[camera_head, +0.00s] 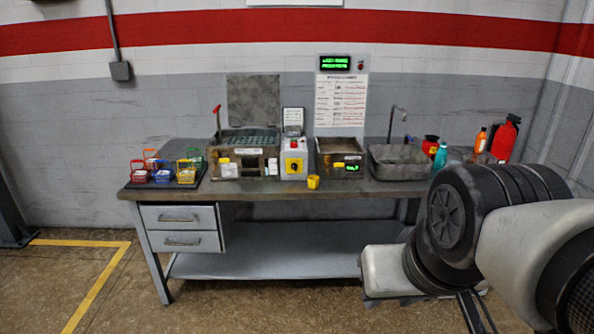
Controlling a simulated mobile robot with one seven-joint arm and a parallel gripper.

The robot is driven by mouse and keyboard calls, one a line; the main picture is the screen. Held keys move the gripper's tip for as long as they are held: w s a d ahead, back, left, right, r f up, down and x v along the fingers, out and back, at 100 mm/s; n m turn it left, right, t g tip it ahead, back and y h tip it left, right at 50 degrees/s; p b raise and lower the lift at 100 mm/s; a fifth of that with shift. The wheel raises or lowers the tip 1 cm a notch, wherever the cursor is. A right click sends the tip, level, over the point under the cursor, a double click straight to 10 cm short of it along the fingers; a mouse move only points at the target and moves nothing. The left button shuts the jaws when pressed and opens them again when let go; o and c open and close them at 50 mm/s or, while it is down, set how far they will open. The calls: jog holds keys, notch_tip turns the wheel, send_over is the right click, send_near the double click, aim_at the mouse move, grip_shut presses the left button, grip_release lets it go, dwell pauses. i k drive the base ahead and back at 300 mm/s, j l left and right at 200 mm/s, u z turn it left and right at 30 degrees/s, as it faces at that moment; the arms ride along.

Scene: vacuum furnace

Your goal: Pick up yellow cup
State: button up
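A small yellow cup (313,182) stands upright at the front edge of the grey workbench (350,189), in front of the gap between a control box and a dark open box. Nothing touches it from my side. My arm fills the right of the view, in front of the bench's right end. Thin dark bars below it, at the bottom edge, may be part of my gripper (473,314). They are cut off by the frame, and whether the gripper is open or shut does not show. They are well right of and below the cup in the picture.
Small colored baskets (163,175) sit on a dark tray at the left. An open furnace chamber (247,150), a control box with a yellow switch plate (293,160) and a sink (399,164) line the bench. Bottles and a red canister (504,138) stand at the right. Floor at left is clear.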

aim_at(313, 180)
jog(key=i+j+z, duration=0.25)
jog(key=i, duration=0.45)
jog(key=i+j+z, duration=0.3)
jog(key=i, duration=0.45)
jog(key=i+j+z, duration=0.25)
jog(key=i, duration=0.4)
jog(key=i+j+z, duration=0.25)
jog(key=i+j, duration=0.35)
